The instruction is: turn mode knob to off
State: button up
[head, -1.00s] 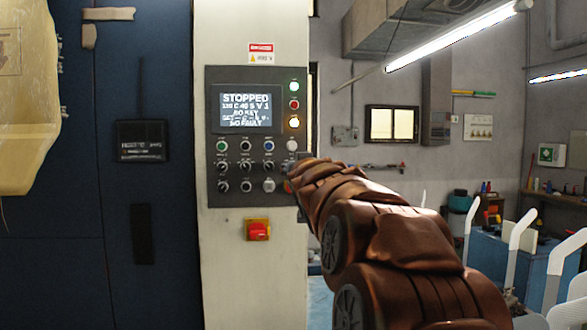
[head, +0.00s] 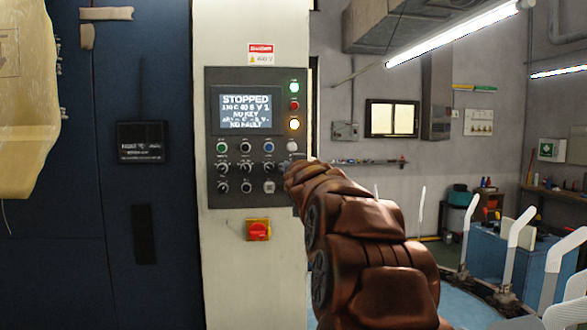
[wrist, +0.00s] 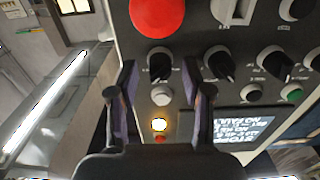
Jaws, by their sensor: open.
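The control panel (head: 213,135) has a row of black knobs under a row of buttons; its labels are too small to read, so I cannot tell which knob is the mode knob. My gripper (wrist: 160,92) is open and empty, with one finger on each side of the picture's middle. A black knob (wrist: 160,62) with a pointer lies just beyond the fingertips, between their lines; contact does not show. Another knob (wrist: 220,63) is to its right. In the head view my gripper (head: 288,168) is at the panel's right edge and hides that end of the row.
A large red button (wrist: 157,17) and a white square switch (wrist: 235,10) lie close by. A white button (wrist: 161,95) and a lit yellow lamp (wrist: 159,124) show between the fingers. The display (head: 245,110) reads STOPPED. A red switch (head: 258,230) sits below the panel.

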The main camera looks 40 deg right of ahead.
jog(key=shift+c, duration=0.4)
grip_shut()
jog(key=shift+a+n, duration=0.1)
jog(key=shift+n, duration=4.3)
jog(key=shift+w, duration=0.1)
